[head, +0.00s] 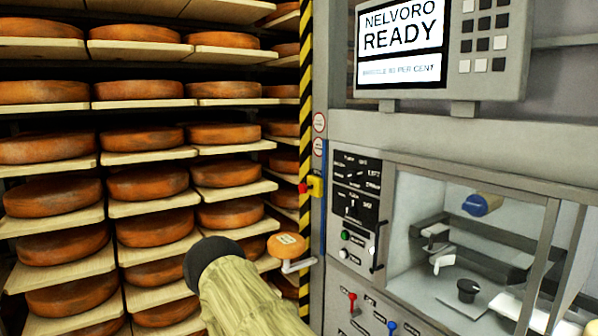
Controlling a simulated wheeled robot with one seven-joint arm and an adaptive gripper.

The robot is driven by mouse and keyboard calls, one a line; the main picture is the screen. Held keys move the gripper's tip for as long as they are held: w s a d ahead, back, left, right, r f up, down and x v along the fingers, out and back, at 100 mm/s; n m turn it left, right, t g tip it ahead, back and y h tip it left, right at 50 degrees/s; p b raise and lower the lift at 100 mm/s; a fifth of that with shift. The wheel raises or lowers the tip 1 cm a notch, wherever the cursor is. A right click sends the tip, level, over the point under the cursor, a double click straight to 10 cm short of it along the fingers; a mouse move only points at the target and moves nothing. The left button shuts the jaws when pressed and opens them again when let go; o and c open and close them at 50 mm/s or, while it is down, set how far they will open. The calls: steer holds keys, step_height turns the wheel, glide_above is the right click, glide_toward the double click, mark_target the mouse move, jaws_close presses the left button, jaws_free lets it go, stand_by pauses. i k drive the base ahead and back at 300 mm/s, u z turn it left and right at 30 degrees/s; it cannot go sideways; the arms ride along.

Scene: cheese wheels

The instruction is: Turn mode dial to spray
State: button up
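A black control panel (356,188) is on the grey machine, right of the middle in the head view. It carries an upper dial (354,178) with several small labels around it and a lower dial (352,206) with fewer labels. The lettering is too small to read surely, so I cannot tell which dial is the mode dial or which label says spray. The upper dial's pointer direction is unclear. A thick patterned part of my arm with a dark round end shows at the bottom middle, left of the panel. My gripper is not visible.
A screen (401,38) reads "NELVORO READY". Below the panel are a green button (345,236), a red lever (352,301) and a blue lever (391,327). A clear-windowed chamber (470,250) is at right. Shelves of cheese wheels (150,183) fill the left.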

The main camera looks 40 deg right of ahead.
mark_target(350, 174)
steer(key=z, duration=0.55)
steer(key=i, duration=1.3)
steer(key=z, duration=0.9)
